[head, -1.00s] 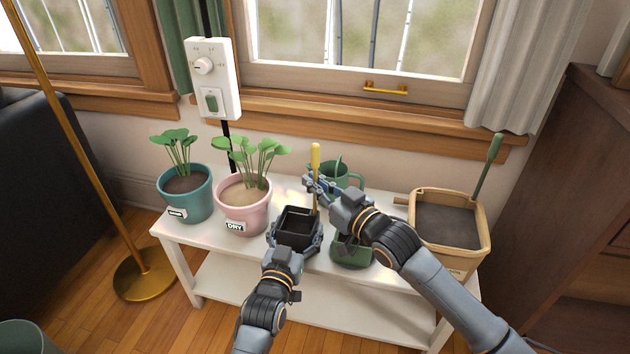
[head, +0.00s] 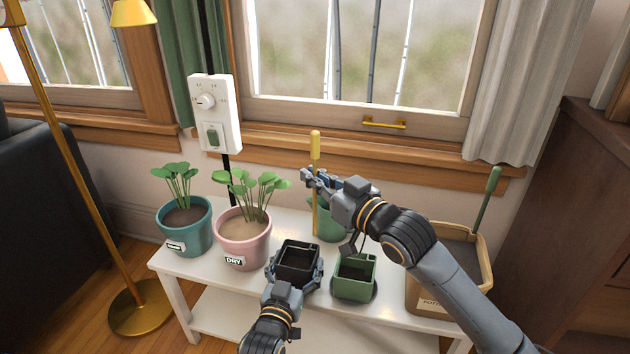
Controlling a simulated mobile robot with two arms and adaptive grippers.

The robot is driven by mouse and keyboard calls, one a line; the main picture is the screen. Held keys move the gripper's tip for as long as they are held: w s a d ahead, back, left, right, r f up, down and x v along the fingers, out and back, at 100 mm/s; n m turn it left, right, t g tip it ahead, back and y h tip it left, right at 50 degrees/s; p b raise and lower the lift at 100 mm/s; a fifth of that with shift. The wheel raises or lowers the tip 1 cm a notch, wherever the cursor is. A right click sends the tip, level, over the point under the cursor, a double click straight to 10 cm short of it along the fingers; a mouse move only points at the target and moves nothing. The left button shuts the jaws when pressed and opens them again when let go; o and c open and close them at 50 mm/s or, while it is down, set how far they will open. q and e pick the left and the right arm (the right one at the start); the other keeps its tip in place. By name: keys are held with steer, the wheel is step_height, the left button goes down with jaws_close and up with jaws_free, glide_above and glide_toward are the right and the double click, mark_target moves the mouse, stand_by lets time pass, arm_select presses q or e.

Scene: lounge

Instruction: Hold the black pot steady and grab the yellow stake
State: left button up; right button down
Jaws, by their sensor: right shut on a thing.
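The black pot (head: 298,263) is a small square pot standing upright on the white bench. My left gripper (head: 296,272) has a finger on each side of it; whether they press on its walls I cannot tell. The yellow stake (head: 316,147) is upright, with a thick yellow top and a thin shaft. My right gripper (head: 314,179) is shut on the shaft below the thick top. The stake's lower end shows near the pot's back rim and appears above it.
A green square pot (head: 354,277) stands close right of the black pot. A green watering can (head: 331,222) is behind the stake. Pink (head: 243,242) and teal (head: 185,232) plant pots stand left. A soil bin (head: 447,292) with a green-handled tool is at right.

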arm_select(q)
steer(key=shift+o, duration=1.2)
